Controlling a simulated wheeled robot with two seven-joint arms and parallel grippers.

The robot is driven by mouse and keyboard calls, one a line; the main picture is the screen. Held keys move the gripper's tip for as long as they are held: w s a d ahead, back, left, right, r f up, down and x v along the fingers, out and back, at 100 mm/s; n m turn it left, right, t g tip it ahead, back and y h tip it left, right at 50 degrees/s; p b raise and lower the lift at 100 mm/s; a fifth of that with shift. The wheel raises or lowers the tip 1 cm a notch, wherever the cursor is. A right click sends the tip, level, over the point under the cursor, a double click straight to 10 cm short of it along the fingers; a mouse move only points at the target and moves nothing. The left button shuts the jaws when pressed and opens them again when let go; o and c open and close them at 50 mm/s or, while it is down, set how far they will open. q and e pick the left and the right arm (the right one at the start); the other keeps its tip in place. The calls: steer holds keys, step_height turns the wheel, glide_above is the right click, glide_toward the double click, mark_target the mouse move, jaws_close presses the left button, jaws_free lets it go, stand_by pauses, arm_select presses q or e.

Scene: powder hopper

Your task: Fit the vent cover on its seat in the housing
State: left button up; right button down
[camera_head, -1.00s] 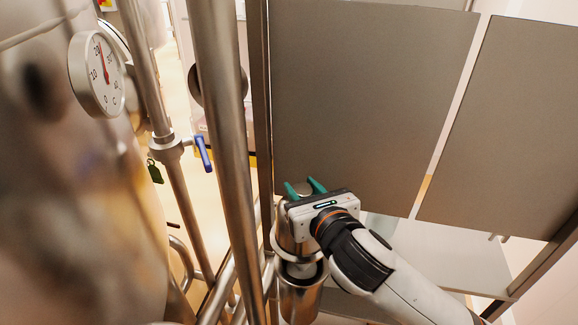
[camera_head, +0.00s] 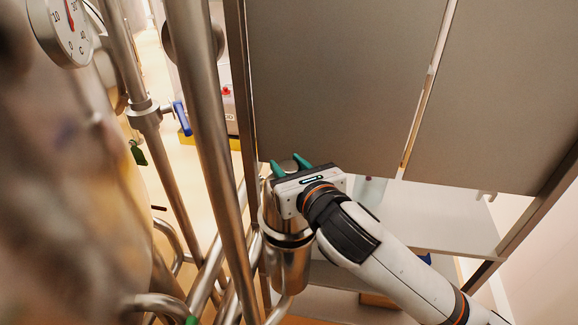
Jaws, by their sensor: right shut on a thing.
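My right gripper (camera_head: 289,165), with green fingertips, is shut on the vent cover, of which a small rounded steel top (camera_head: 288,167) shows between the fingers. The gripper body hides most of the cover. Directly below is the upright steel cylindrical housing (camera_head: 290,268), with a dark band around it under a bright steel upper part. I cannot tell where the cover ends and the housing begins, or whether the cover touches its seat. My left gripper is not in view.
A thick steel pipe (camera_head: 207,130) runs close to the left of the gripper. A thinner pipe with a blue-handled valve (camera_head: 182,118) and a dial gauge (camera_head: 62,28) stand further left. Large grey panels (camera_head: 340,80) hang behind. A pale shelf (camera_head: 440,215) is at right.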

steer(key=shift+w+a, duration=0.1)
steer(key=shift+w, duration=0.1)
steer(key=shift+s+r+p, duration=0.1)
steer(key=shift+p, duration=0.4)
steer(key=shift+f, duration=0.2)
steer(key=shift+f+b, duration=0.35)
steer(key=shift+f, duration=0.5)
steer(key=shift+f, duration=0.4)
steer(key=c, duration=0.9)
jaws_free()
